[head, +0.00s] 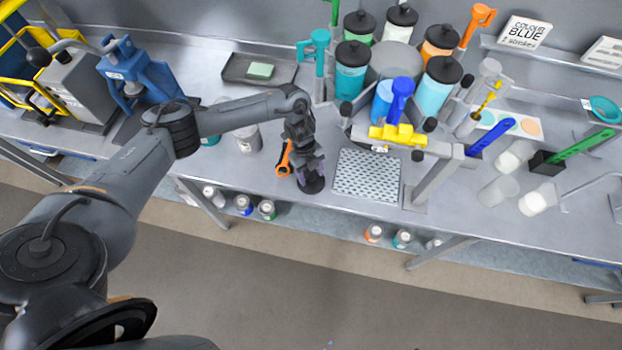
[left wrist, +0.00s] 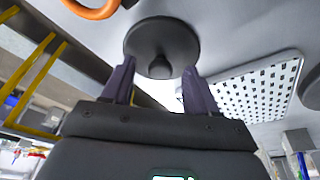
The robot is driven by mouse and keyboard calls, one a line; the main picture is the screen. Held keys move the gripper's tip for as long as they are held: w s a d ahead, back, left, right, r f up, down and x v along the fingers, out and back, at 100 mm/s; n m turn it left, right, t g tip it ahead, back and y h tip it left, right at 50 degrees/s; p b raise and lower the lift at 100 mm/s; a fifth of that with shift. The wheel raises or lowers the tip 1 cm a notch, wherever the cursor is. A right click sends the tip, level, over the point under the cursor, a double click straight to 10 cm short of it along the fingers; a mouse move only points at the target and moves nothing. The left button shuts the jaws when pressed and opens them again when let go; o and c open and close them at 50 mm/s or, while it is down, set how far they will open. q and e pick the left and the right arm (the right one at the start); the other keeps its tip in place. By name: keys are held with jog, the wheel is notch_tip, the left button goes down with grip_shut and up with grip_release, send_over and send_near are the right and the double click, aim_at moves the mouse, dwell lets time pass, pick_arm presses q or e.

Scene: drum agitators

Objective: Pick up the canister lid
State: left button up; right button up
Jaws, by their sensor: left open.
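The canister lid (head: 313,186) is a round black disc. It lies on the grey bench near the front edge, left of the perforated plate. In the left wrist view the lid (left wrist: 162,36) shows its knob pointing toward my gripper. My left gripper (head: 309,170) is over the lid and partly hides it in the head view. Its two purple fingers are open, and in the left wrist view the gripper (left wrist: 158,75) has the knob between its fingertips, with gaps visible. I cannot tell how deep the fingers reach around the knob. My right gripper is not in view.
An orange tool (head: 284,159) lies close on the left of the gripper. The white perforated plate (head: 367,174) is close on the right. A rack with black-lidded canisters (head: 350,72) stands behind. A grey canister (head: 248,139) stands to the left. The bench's front edge is near.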

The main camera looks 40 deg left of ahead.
pick_arm(q)
jog(key=shift+f, duration=0.25)
jog(key=shift+c, duration=0.3)
grip_shut()
